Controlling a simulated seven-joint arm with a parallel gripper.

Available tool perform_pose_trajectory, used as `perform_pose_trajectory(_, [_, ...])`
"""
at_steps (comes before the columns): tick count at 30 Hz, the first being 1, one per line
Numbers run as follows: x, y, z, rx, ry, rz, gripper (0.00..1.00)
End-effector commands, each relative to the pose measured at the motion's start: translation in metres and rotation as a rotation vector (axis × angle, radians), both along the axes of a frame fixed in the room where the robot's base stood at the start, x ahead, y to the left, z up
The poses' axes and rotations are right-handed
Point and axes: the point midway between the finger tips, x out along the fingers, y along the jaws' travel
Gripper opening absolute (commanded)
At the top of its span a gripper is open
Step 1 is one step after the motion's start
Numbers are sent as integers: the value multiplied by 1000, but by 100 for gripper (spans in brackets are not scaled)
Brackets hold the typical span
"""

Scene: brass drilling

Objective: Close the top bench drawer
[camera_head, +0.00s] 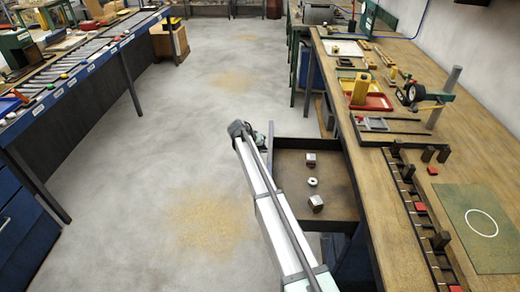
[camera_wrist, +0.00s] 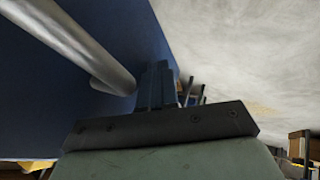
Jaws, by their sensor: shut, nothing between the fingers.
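The top bench drawer (camera_head: 290,157) stands pulled out to the left from the right-hand bench in the head view. Its brown inside holds two small silver and red blocks and a pale ring (camera_head: 313,182). My gripper (camera_head: 262,142) is beside the drawer's outer left end, partly hidden behind my arm. In the wrist view my gripper (camera_wrist: 157,85) has its fingers together and empty. They point at a blue panel (camera_wrist: 130,30), probably the drawer front, with a silver bar handle (camera_wrist: 85,45) to their left. I cannot tell whether the fingers touch the panel.
The right bench top (camera_head: 410,60) carries a red tray (camera_head: 375,102), a yellow part, a gauge on a stand and a green mat (camera_head: 480,225). A roller conveyor bench (camera_head: 75,65) stands at left. The floor (camera_head: 180,120) between is clear apart from sandy patches.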

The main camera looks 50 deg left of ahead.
Motion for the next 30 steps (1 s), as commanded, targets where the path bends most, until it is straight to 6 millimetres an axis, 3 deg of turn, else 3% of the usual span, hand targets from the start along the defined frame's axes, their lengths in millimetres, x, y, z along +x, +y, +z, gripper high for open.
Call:
perform_pose_trajectory(8, [0,-1,0,0,0,0,0])
perform_pose_trajectory(14, [11,-12,0,-1,0,-2,0])
perform_pose_trajectory(20, [38,-41,0,-1,-1,-3,0])
perform_pose_trajectory(30, [105,-108,0,0,0,-4,0])
